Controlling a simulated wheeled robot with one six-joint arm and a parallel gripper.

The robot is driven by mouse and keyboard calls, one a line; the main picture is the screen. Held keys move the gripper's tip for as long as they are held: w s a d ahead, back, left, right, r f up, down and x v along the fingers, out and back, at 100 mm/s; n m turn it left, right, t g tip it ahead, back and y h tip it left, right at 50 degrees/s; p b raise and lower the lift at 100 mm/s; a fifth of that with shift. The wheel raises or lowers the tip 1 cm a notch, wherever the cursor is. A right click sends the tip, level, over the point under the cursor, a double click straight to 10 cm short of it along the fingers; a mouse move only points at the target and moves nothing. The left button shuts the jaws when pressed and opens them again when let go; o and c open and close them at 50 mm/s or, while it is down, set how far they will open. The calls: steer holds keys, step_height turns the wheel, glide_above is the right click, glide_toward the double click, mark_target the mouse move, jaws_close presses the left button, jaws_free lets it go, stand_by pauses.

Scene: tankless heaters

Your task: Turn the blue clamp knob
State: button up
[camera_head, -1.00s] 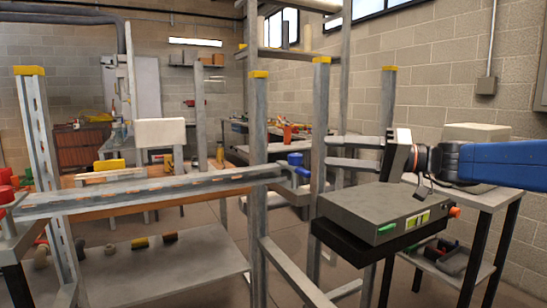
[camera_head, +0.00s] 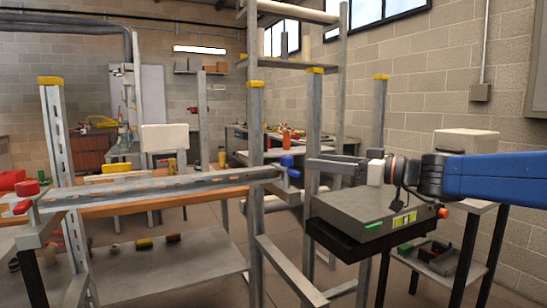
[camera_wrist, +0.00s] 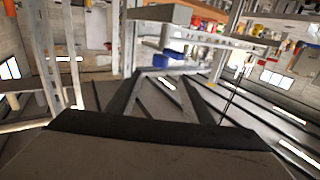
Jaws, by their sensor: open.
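The blue clamp knob (camera_head: 288,161) sits at the right end of the slotted metal rail (camera_head: 170,187), between two grey uprights. In the wrist view it appears as a blue shape (camera_wrist: 166,61) just beyond my fingertips, roughly centred between them. My gripper (camera_head: 310,163) reaches in from the right at about the knob's height, fingers pointing left. It is open and empty, with a short gap between fingertips and knob. In the head view the fingers nearly overlap; the wrist view shows my gripper (camera_wrist: 162,78) with its fingers apart.
Grey uprights with yellow caps (camera_head: 316,71) stand close around the fingers. A grey box with a green button (camera_head: 365,210) lies on a black shelf below my gripper. A red knob (camera_head: 27,188) is at the rail's left end.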

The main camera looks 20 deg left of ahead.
mark_target(286, 161)
steer(key=w+a, duration=0.1)
steer(key=a, duration=0.8)
steer(key=w+a, duration=0.1)
steer(key=a, duration=0.4)
steer(key=shift+w+a, duration=0.3)
steer(key=c, duration=1.1)
